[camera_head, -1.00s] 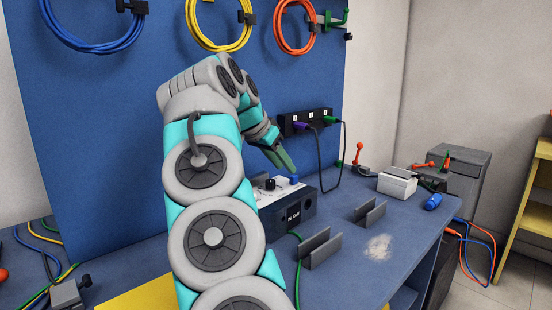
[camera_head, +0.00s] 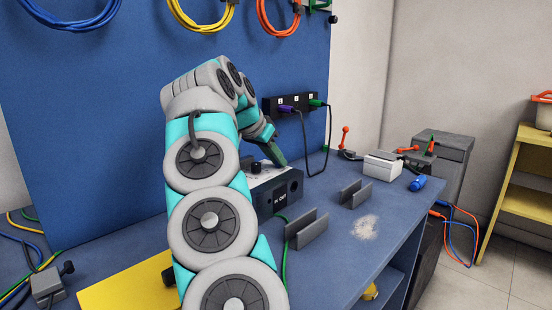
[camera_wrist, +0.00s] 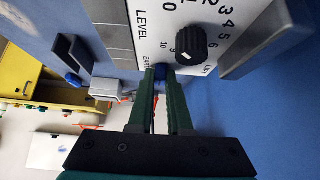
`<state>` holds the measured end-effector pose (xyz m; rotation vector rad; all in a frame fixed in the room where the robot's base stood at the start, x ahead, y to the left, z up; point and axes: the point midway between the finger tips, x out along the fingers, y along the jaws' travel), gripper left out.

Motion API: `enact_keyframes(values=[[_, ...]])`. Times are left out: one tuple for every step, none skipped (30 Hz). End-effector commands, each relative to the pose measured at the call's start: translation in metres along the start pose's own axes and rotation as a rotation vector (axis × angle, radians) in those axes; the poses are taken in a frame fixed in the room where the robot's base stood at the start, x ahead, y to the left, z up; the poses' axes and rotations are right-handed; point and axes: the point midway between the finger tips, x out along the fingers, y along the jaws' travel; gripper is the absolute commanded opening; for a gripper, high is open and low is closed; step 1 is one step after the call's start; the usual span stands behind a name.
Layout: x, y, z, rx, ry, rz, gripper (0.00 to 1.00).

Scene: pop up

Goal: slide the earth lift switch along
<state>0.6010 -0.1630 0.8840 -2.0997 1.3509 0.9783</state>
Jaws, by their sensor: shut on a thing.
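The DI box (camera_head: 283,195) is black with a white top panel, on the blue bench behind my arm. In the wrist view its panel (camera_wrist: 205,12) carries a dial scale, a black knob (camera_wrist: 190,43) and lettering that reads LEVEL and EARTH LIFT. My gripper (camera_head: 278,158) reaches down onto the box top from above; in the wrist view the gripper (camera_wrist: 160,76) is shut on the switch. My fingers hide the switch in the head view.
A black socket strip (camera_head: 297,103) with purple and green plugs is on the blue board behind. Grey brackets (camera_head: 306,230) stand in front of the box. A white box (camera_head: 382,166) and a blue cylinder (camera_head: 418,184) lie at right.

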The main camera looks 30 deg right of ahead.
Motion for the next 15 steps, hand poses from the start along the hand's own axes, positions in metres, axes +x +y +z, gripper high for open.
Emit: enact_keyframes(values=[[0.0,0.0,0.0,0.0,0.001,0.0,0.0],[0.0,0.0,0.0,0.0,0.001,-0.001,0.0],[0.0,0.0,0.0,0.0,0.001,-0.001,0.0],[-0.001,0.0,0.0,0.0,0.001,-0.001,0.0],[0.0,0.0,0.0,0.0,0.001,-0.001,0.0],[0.0,0.0,0.0,0.0,0.001,-0.001,0.0],[0.0,0.0,0.0,0.0,0.001,-0.001,0.0],[0.0,0.0,0.0,0.0,0.001,-0.001,0.0],[0.0,0.0,0.0,0.0,0.001,-0.001,0.0],[-0.001,-0.001,-0.001,0.0,0.002,-0.001,0.0],[-0.001,-0.002,-0.001,0.0,0.002,0.0,0.0],[-0.001,-0.003,-0.002,0.0,0.002,0.0,0.0],[-0.001,-0.005,-0.004,0.001,0.003,0.0,0.0],[-0.001,-0.007,-0.004,0.0,0.003,0.0,0.0],[-0.002,-0.01,-0.005,-0.001,0.004,-0.001,0.0]])
